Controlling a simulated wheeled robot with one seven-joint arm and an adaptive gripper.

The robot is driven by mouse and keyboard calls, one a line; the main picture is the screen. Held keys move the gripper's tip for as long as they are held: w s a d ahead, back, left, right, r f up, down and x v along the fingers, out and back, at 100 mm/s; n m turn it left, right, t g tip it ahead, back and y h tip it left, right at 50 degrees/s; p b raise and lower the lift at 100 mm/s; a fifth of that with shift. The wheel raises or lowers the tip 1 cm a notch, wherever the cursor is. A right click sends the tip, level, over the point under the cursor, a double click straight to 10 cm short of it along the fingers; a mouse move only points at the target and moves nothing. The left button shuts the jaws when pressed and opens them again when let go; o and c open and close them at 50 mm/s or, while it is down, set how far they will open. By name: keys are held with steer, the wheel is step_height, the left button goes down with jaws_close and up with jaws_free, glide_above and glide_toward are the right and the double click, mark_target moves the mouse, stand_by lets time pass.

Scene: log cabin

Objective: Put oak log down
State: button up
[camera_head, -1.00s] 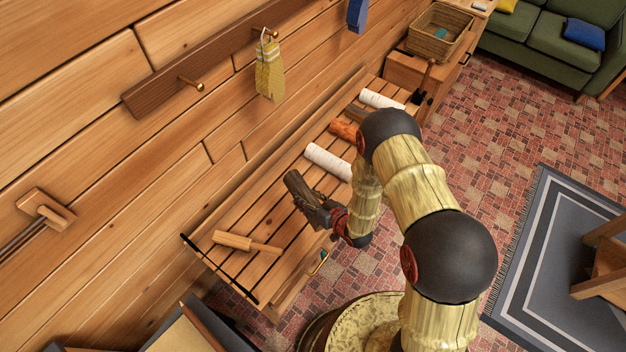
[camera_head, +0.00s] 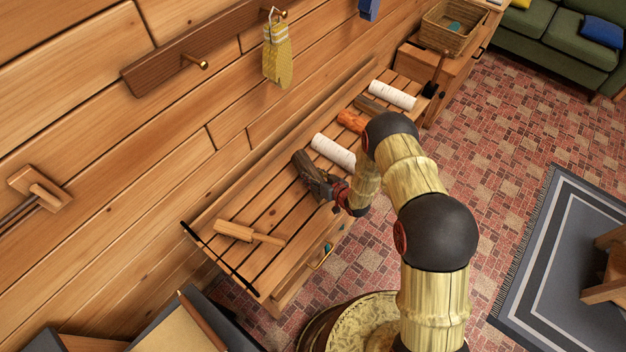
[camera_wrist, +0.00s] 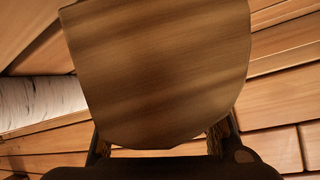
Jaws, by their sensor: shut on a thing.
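The oak log (camera_head: 307,168) is a short, dark brown piece over the slatted wooden bench (camera_head: 275,212), close beside a white birch log (camera_head: 332,151). My gripper (camera_head: 321,183) is shut on it from the bench's front side. In the wrist view the oak log (camera_wrist: 158,75) fills the middle, between my fingers (camera_wrist: 160,140). The fingertips are mostly hidden behind it. The birch log also shows at the left of the wrist view (camera_wrist: 38,102). I cannot tell whether the oak log touches the slats.
Farther along the bench lie an orange-brown log (camera_head: 351,121), a grey-brown log (camera_head: 370,104) and another birch log (camera_head: 392,95). A wooden mallet (camera_head: 236,230) lies at the near end. Slats between mallet and oak log are clear.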

steer(key=shift+s+f, duration=0.1)
steer(key=shift+f, duration=0.9)
steer(key=shift+b, duration=0.3)
steer(key=shift+f, duration=0.2)
steer(key=o, duration=1.7)
steer(key=shift+r, duration=0.1)
